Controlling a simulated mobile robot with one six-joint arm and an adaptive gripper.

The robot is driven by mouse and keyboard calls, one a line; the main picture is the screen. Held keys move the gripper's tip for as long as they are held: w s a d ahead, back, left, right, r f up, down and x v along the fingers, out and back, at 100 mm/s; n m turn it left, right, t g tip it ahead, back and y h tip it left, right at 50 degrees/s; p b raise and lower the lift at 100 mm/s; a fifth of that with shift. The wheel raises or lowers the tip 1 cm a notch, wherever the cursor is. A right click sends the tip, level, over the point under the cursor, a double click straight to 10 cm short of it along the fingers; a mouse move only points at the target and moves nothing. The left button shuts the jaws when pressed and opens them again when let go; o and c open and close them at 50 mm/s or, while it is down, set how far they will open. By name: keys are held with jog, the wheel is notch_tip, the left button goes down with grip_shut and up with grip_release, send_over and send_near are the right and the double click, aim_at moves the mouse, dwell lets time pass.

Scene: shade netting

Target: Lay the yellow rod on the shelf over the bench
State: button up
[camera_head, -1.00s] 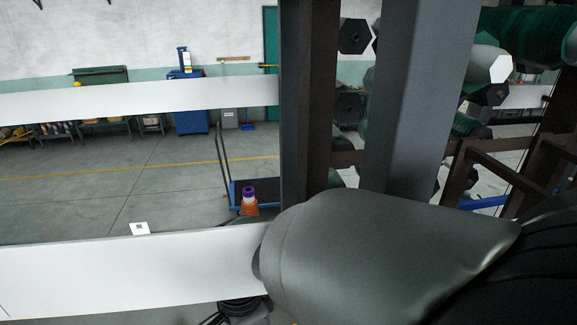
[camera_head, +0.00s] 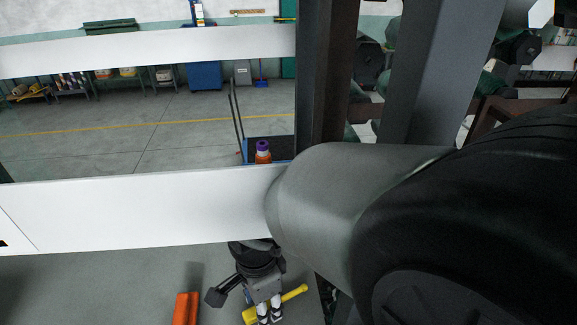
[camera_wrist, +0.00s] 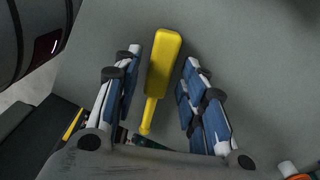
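The yellow rod (camera_head: 294,294) lies low in the head view, beside and partly behind my gripper (camera_head: 269,312). In the wrist view the yellow rod (camera_wrist: 163,65) has a thick end and a thinner stem. It lies between the fingers of my gripper (camera_wrist: 160,80), with a visible gap on each side. The fingers are spread open and hold nothing. A green bench (camera_head: 110,28) stands far off by the wall at upper left. I cannot make out for certain which surface is the shelf over a bench.
White horizontal beams (camera_head: 120,215) and dark upright posts (camera_head: 325,80) stand close before me. An orange object (camera_head: 186,308) is left of the gripper. A cart (camera_head: 266,148) with an orange and purple item stands beyond. The floor between is open.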

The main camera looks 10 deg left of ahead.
jog(key=shift+r, duration=0.15)
notch_tip(320, 180, up, 12)
dwell(0.6)
